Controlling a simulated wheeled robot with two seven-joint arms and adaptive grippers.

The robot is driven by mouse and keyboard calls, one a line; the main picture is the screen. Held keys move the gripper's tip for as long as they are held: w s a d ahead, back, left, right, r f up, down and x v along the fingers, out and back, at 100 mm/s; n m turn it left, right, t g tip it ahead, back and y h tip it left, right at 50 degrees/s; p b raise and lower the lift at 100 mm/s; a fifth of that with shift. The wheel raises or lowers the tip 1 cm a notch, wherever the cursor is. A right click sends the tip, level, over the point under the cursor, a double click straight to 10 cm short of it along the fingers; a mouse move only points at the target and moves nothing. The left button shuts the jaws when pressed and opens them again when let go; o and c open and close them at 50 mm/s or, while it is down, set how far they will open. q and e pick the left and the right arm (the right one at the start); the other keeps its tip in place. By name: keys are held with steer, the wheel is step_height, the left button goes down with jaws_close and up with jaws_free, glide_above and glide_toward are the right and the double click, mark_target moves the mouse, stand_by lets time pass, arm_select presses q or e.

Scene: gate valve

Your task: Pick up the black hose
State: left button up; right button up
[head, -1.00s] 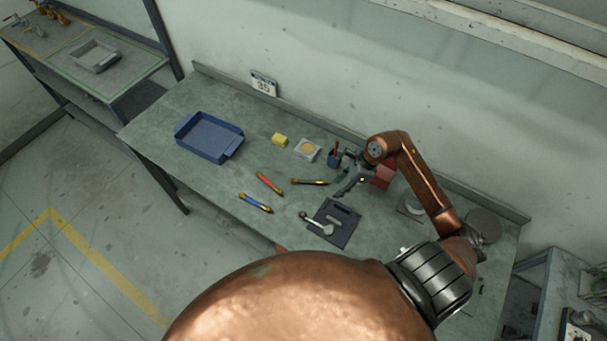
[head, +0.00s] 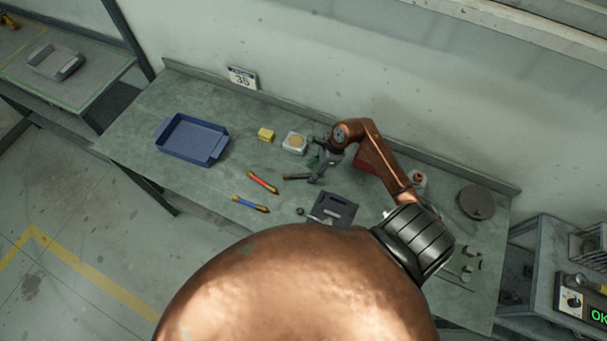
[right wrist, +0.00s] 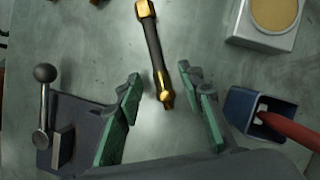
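The black hose (head: 296,177) lies on the workbench, partly hidden by my right gripper in the head view. In the right wrist view the black hose (right wrist: 155,48) is a short dark tube with brass ends, its near end between the fingertips. My right gripper (head: 318,176) is open over the bench at the hose's right end. In the right wrist view the green-padded fingers of the gripper (right wrist: 161,88) stand apart on either side of the hose, with gaps on both sides. My left gripper is not in view.
A red hose (head: 262,182) and a blue hose (head: 251,204) lie left of the black one.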

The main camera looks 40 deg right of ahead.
steer(key=shift+x, duration=0.8)
steer(key=shift+f, duration=0.15)
steer(key=c, duration=0.6)
jaws_close()
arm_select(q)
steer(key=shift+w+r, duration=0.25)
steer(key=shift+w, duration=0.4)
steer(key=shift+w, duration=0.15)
